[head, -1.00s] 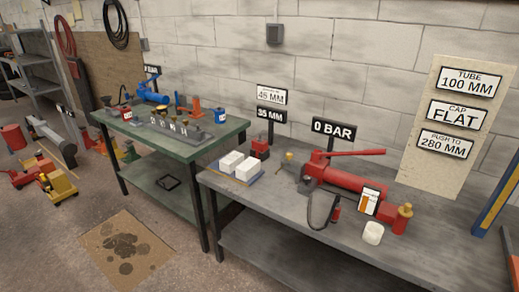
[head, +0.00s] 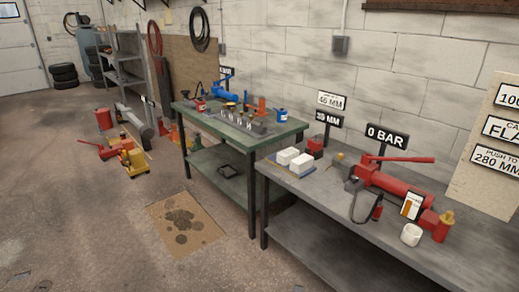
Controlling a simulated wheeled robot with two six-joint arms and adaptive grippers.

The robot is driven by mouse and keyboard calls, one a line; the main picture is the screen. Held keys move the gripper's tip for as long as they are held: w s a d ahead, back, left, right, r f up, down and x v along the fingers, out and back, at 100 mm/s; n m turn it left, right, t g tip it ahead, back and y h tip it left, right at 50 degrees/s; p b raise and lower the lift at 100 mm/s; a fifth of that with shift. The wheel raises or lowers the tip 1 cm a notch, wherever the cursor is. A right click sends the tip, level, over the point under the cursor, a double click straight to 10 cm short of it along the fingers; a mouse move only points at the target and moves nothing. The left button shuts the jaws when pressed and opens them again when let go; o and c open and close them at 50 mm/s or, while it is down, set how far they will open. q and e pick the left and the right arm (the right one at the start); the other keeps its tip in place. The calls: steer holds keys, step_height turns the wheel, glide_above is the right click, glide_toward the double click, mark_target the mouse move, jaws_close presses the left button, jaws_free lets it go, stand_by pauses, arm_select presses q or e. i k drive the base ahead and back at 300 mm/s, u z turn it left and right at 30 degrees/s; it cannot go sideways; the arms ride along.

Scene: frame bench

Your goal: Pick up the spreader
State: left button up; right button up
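I cannot tell for certain which thing is the spreader. A small red and black tool (head: 316,147) stands at the back left of the grey bench (head: 330,208), below the 35 MM sign (head: 328,120); its details are too small to read. A red hand pump (head: 390,186) with a long lever lies on the same bench to the right, with a black hose (head: 359,207) at its front. Neither of my grippers is in view.
White blocks (head: 302,164) lie left on the grey bench; a white cup (head: 411,235) stands near its front edge. A green bench (head: 275,138) holds several tools. Red and yellow equipment (head: 133,163) is on the floor. Floor in front is clear, with a stained cardboard sheet (head: 160,212).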

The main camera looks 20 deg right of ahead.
mark_target(314, 144)
steer(key=u, duration=0.2)
steer(key=i, duration=0.6)
steer(key=z, duration=0.55)
steer(key=i, duration=1)
steer(key=z, duration=0.7)
